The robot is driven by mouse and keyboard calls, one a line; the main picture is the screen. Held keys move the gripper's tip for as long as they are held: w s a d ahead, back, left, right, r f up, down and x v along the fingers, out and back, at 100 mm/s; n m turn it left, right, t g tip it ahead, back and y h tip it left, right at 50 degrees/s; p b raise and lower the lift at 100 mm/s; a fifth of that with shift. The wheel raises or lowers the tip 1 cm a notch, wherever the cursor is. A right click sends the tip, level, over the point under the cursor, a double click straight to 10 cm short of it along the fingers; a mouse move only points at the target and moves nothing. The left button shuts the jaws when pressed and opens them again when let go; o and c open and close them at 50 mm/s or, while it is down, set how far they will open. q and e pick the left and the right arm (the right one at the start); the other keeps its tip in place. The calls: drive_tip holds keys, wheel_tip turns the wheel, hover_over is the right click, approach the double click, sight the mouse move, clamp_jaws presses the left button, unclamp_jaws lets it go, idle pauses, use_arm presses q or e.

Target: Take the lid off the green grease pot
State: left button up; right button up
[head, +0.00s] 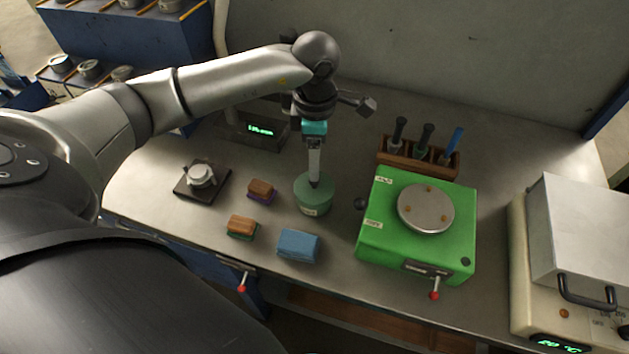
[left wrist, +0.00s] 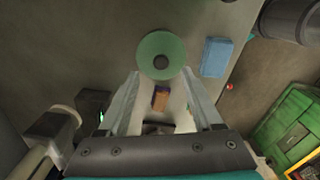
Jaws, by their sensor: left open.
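The green grease pot (head: 313,203) stands upright on the metal bench, with a pale label on its front. Its lid (left wrist: 149,48) shows from above in the left wrist view as a green disc with a dark round knob (left wrist: 161,62) in the middle. My left gripper (head: 314,181) points down over the pot. In the left wrist view its open fingers (left wrist: 161,73) reach toward the near side of the lid, one to either side of the knob. The fingertips hide part of the lid in the head view. My right gripper is in neither view.
Two wooden-topped blocks (head: 261,190) and a blue block (head: 298,245) lie left and in front of the pot. A green machine (head: 376,238) with a round metal plate stands close on its right, a tool rack (head: 392,163) behind that. A display unit (head: 238,130) stands behind left.

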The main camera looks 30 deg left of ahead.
sight(314, 184)
use_arm(q)
wheel_tip(314, 184, down, 6)
drive_tip(key=shift+s+r+p, duration=0.15)
drive_tip(key=shift+p, duration=0.15)
clamp_jaws()
idle(0.5)
